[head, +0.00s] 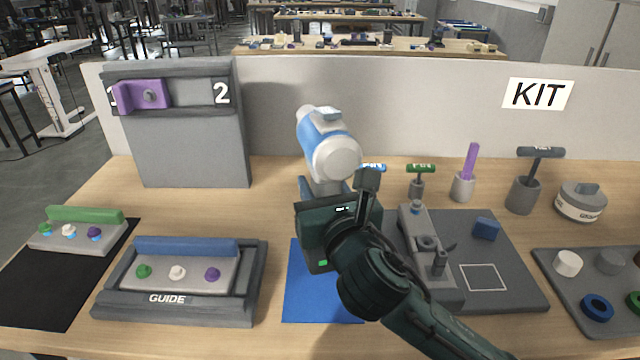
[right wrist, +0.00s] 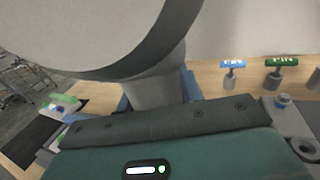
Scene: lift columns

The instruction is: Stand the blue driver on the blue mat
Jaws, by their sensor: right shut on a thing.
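The blue driver (head: 328,145) is a blue and pale grey tool with a thick rounded head, upright in the head view. Its large grey head and handle fill the upper left of the right wrist view (right wrist: 155,88). My right gripper (head: 338,200) is shut on the driver below its head. The driver's lower end is hidden behind the gripper, so I cannot tell what it touches. The blue mat (head: 305,295) lies flat on the table, in front of and below the gripper, partly covered by my right arm. My left gripper is not in view.
The guide tray (head: 180,308) stands left of the mat, and a grey board with a fixture (head: 500,265) stands right. Behind are a small green-handled tool (head: 420,169), cups and a numbered panel (head: 190,140). A parts tray (head: 560,290) is far right.

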